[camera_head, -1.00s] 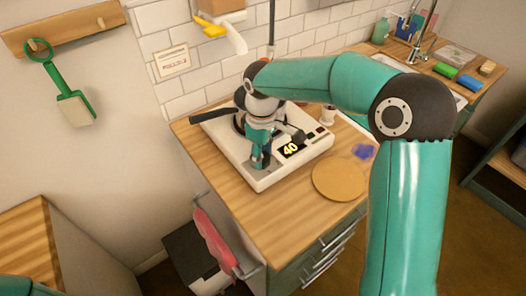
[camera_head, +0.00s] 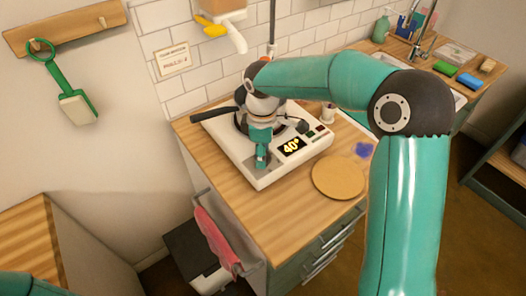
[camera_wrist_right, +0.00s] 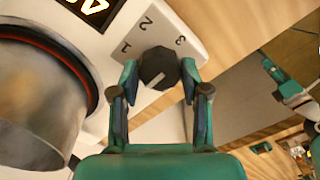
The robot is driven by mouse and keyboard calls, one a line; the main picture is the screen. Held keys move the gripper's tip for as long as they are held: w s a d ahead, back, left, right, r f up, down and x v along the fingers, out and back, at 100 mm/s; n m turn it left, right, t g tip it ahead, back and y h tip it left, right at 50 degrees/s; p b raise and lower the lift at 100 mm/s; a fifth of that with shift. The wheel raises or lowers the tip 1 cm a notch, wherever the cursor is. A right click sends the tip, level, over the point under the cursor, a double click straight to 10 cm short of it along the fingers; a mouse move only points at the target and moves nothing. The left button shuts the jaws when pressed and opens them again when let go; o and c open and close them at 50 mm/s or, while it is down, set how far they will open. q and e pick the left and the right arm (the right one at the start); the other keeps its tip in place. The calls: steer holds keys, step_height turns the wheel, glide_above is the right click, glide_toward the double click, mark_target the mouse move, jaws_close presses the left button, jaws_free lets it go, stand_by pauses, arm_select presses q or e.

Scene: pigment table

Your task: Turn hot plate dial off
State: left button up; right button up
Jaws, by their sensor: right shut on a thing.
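The white hot plate (camera_head: 232,150) stands on the wooden counter, with a yellow "40" on its black display (camera_head: 291,146). In the right wrist view its black dial (camera_wrist_right: 157,69) sits beside the printed marks 1, 2 and 3. A pale line on the dial points toward the lower left of that view. My right gripper (camera_head: 262,158) is at the front of the hot plate. The right wrist view shows its two fingers (camera_wrist_right: 160,72) shut on the dial, one on each side. The gripper hides the dial in the head view.
A pan with a black handle (camera_head: 213,115) is on the hot plate, partly behind my right wrist; its metal side (camera_wrist_right: 40,100) is close to the gripper. A round cork-coloured mat (camera_head: 338,180) and a small white jar (camera_head: 328,113) are to the right.

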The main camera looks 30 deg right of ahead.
steer(key=o, duration=1.1)
steer(key=shift+o, duration=0.2)
steer(key=shift+r, duration=0.1)
step_height(320, 180, up, 12)
